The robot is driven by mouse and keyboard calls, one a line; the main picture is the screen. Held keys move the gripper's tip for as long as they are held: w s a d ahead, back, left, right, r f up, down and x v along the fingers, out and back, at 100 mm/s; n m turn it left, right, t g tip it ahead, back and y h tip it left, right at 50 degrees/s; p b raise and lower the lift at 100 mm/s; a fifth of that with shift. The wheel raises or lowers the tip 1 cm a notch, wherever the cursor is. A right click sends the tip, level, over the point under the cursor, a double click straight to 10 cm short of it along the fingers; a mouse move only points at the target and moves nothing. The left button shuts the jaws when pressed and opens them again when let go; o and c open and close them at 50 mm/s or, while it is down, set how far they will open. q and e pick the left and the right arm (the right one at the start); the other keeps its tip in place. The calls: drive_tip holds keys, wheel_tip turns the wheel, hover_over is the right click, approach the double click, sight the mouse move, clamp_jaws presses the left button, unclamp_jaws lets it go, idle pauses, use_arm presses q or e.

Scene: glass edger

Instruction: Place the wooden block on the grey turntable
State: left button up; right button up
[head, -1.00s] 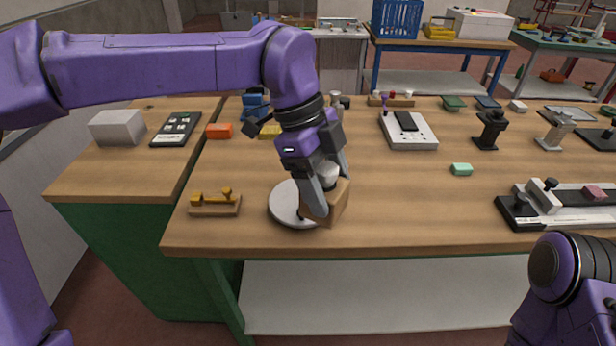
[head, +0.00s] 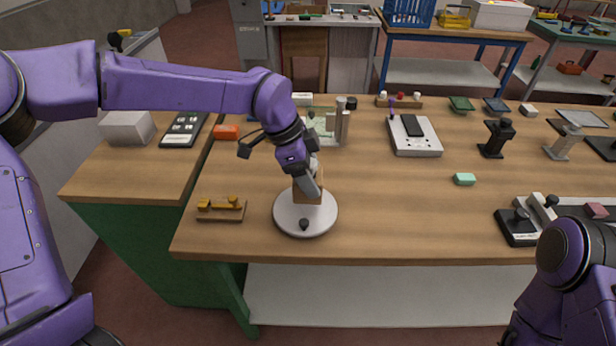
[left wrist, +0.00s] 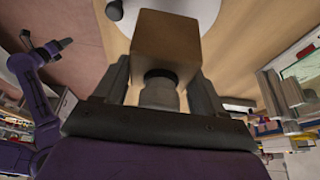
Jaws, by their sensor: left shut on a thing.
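The wooden block (head: 309,192) is a tan cube with a grey knob (left wrist: 160,92) on top. My left gripper (head: 309,182) is shut on it, with the knob between the fingers in the left wrist view. The grey turntable (head: 290,218) is a round pale disc near the table's front edge, with a small black knob (head: 304,224) on its near part. In the head view the block overlaps the disc's far part. I cannot tell whether it touches the disc. In the left wrist view the disc (left wrist: 190,8) shows behind the block. My right gripper is not clearly visible; its arm is at lower right.
A wooden piece with brass parts (head: 221,208) lies left of the turntable. The tabletop (head: 390,215) right of the turntable is clear.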

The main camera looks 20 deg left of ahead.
use_arm(q)
drive_tip(key=f, duration=0.4)
drive_tip(key=shift+w+a+p, duration=0.3)
drive_tip(key=shift+a+p, duration=0.05)
drive_tip(key=o, duration=1.1)
drive_tip(key=b+v, duration=0.2)
drive_tip(key=v, duration=1)
drive_tip(key=shift+s+d, duration=0.1)
